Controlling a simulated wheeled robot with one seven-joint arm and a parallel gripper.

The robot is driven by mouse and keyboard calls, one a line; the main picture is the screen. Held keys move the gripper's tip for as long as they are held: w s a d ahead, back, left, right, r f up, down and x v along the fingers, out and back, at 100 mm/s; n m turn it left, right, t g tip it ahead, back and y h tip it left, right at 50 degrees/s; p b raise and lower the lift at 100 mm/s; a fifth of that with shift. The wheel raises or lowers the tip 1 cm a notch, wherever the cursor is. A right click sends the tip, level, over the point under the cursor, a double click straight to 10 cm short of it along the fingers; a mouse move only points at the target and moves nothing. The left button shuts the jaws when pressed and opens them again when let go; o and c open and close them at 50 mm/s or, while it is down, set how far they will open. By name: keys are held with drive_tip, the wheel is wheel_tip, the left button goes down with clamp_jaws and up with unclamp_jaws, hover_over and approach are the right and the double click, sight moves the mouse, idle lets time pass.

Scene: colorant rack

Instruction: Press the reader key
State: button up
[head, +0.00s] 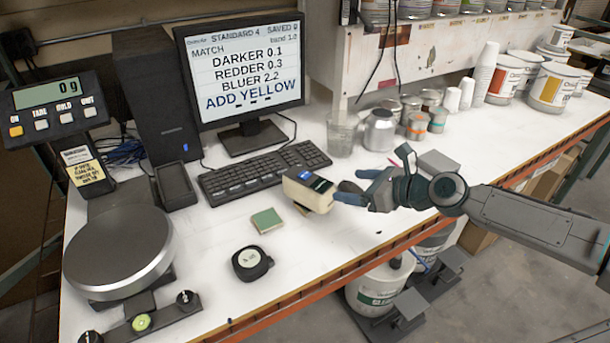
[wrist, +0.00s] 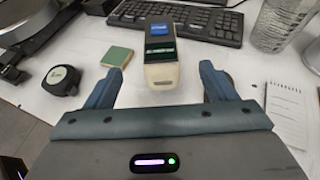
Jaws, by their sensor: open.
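The reader is a beige handheld device (head: 306,198) with a dark top, on the white bench in front of the keyboard. In the wrist view the reader (wrist: 161,75) stands just ahead of my gripper, with a blue patch and a dark strip with a green display on top. I cannot tell for sure which part is the key. My gripper (head: 350,193) is open, its blue-grey fingers at the reader's right end in the head view. In the wrist view my gripper (wrist: 164,68) has its fingertips spread either side of the reader's near end, with nothing held.
A monitor (head: 245,75) reads "ADD YELLOW". A keyboard (head: 262,172) lies behind the reader. A green square (head: 266,220) and a black round tape measure (head: 252,262) lie in front. A scale (head: 118,250) stands left. A clear cup (head: 341,135) and cans stand behind.

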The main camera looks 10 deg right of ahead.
clamp_jaws()
idle(1.8)
